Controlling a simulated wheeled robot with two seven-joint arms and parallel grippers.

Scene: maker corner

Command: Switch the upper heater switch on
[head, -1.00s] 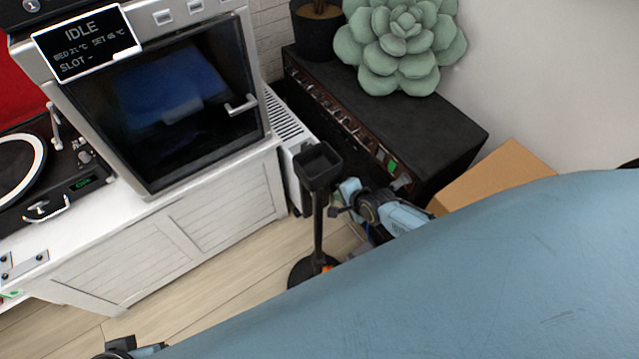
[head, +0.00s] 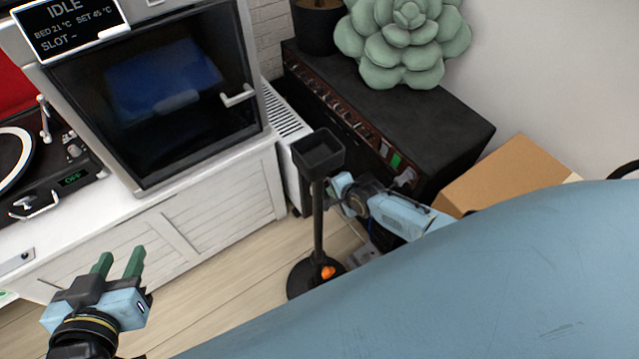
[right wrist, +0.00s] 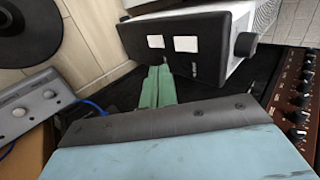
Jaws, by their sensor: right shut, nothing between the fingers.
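The heater (head: 283,120) is the white slotted body between the white cabinet and the black amplifier in the head view. In the right wrist view its black end panel (right wrist: 210,62) carries two white switches. The one nearer the knob and grille looks like the upper switch (right wrist: 186,44); the other switch (right wrist: 155,41) is farther left. I cannot tell their on or off positions. My right gripper (right wrist: 159,70) is shut and empty, its green fingertips close to the panel's edge below the switches; contact is unclear. My left gripper (head: 119,256) is open and empty, low at the left.
A black stand with a square tray (head: 318,152) rises beside my right gripper. The amplifier (head: 440,125) with a succulent (head: 403,40) is behind it. A cardboard box (head: 505,175) is at right. A grey pedal (right wrist: 38,105) with a blue cable lies on the floor.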

